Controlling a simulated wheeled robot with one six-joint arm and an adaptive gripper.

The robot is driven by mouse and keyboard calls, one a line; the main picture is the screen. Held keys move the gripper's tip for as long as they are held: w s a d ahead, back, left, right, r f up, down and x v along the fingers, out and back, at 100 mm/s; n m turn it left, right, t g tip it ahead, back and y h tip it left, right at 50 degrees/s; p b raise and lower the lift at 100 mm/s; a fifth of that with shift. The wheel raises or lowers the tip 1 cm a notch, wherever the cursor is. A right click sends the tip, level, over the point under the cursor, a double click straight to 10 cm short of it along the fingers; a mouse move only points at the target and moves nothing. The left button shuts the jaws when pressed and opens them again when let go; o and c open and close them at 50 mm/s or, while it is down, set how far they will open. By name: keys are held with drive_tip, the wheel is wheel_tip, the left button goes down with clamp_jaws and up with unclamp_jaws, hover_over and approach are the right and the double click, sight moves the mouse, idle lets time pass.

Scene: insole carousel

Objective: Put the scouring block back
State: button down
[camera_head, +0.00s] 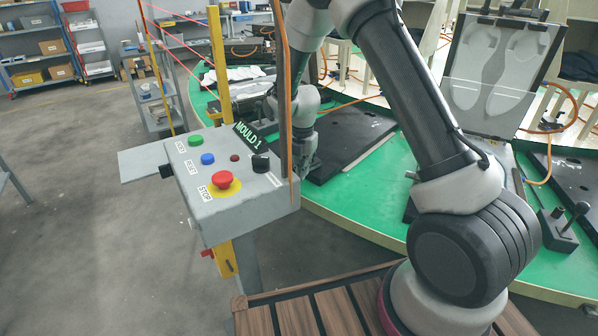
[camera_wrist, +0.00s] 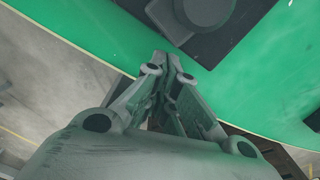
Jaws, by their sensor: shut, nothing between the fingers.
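I cannot make out a scouring block in either view. My gripper (camera_wrist: 168,62) is shut and empty in the wrist view, its fingertips together near the edge of a dark plate (camera_wrist: 222,45) on the green table. A grey block with a round dark top (camera_wrist: 203,10) sits on the dark plate at the top of the wrist view.
The grey control box (camera_head: 240,205) with a red stop button stands in front of my gripper. The green round table (camera_head: 375,210) carries an open mould lid (camera_head: 500,70) with two sole shapes and a black-handled clamp (camera_head: 562,228). Shelves (camera_head: 40,50) stand far left; floor there is clear.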

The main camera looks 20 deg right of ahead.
drive_tip(key=shift+w+d, duration=0.2)
drive_tip(key=shift+w+d, duration=1.15)
drive_tip(key=shift+w, duration=0.25)
